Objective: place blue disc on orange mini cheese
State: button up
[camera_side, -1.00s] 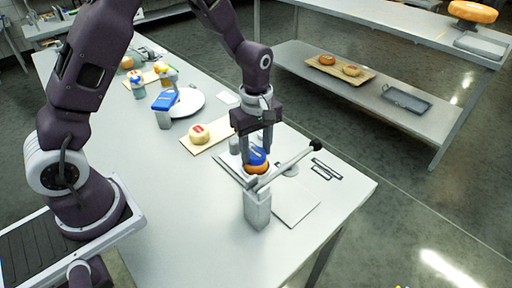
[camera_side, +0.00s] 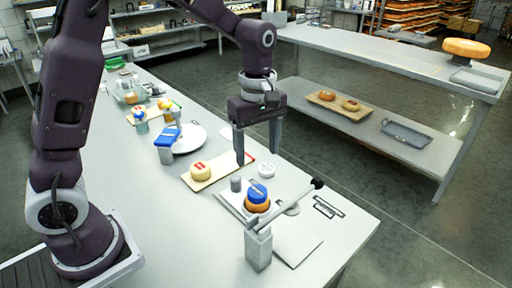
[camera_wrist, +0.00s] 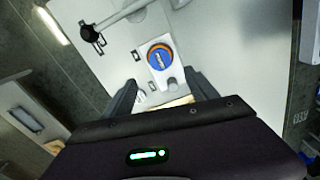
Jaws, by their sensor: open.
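The blue disc (camera_side: 259,195) lies flat on top of the orange mini cheese (camera_side: 257,206), on a light plate at the foot of a lever press. My gripper (camera_side: 258,158) is open and empty. It is raised above and behind the cheese, clear of the disc. In the wrist view its two fingers (camera_wrist: 160,100) are spread apart with nothing between them.
The press's grey post (camera_side: 259,250) and black-knobbed lever (camera_side: 318,184) stand close to the cheese. A white round plate (camera_side: 188,138) and blue-topped device stand farther back.

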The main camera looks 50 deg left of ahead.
jog(key=s+r+m+t, duration=0.3)
jog(key=s+r+m, duration=0.6)
jog(key=s, duration=0.4)
jog(key=s+m+t, duration=0.2)
jog(key=s+m, duration=0.4)
jog(key=s, duration=0.3)
jog(key=shift+s+a+r+m+t, duration=0.2)
jog(key=shift+a+r+m+t, duration=0.1)
jog(key=shift+r+m, duration=0.1)
